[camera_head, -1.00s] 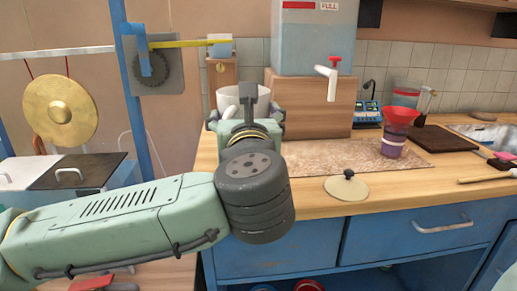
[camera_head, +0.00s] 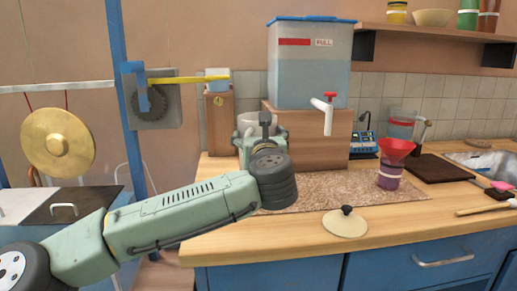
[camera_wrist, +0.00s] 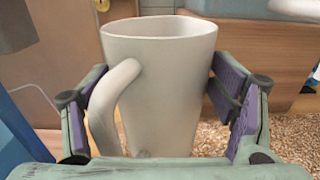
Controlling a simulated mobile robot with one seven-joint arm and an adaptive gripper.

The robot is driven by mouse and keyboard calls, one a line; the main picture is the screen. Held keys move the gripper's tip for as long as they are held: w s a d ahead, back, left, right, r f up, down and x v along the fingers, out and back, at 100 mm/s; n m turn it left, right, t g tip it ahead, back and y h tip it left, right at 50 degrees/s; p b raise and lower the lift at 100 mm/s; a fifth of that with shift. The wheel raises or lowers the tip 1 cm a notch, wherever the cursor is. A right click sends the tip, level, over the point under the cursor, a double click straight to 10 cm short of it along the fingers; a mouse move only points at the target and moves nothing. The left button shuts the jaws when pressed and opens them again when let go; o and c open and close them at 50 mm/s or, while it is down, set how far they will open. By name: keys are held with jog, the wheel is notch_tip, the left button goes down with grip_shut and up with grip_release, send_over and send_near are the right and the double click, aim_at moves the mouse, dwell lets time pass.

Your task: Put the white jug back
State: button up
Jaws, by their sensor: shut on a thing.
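The white jug (camera_wrist: 160,85) stands upright between the purple pads of my gripper (camera_wrist: 165,100) in the wrist view. The pads close on it from both sides, and its handle (camera_wrist: 112,105) points toward the camera and left. In the head view only the upper part of the jug (camera_head: 246,122) shows behind my gripper (camera_head: 262,140), in front of the wooden boxes. Its base is hidden, so I cannot tell whether it touches the surface.
A water tank (camera_head: 308,85) with a red-handled tap (camera_head: 325,112) stands on a wooden box (camera_head: 315,150) to the right. A gong (camera_head: 58,142) hangs at left.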

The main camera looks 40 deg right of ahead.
jog(key=shift+f, duration=1.7)
jog(key=shift+f, duration=0.15)
jog(key=o, duration=1.6)
jog(key=shift+r, duration=0.25)
jog(key=b+v, duration=0.1)
jog(key=v, duration=1.1)
jog(key=shift+f+b, duration=0.15)
jog(key=shift+b, duration=0.2)
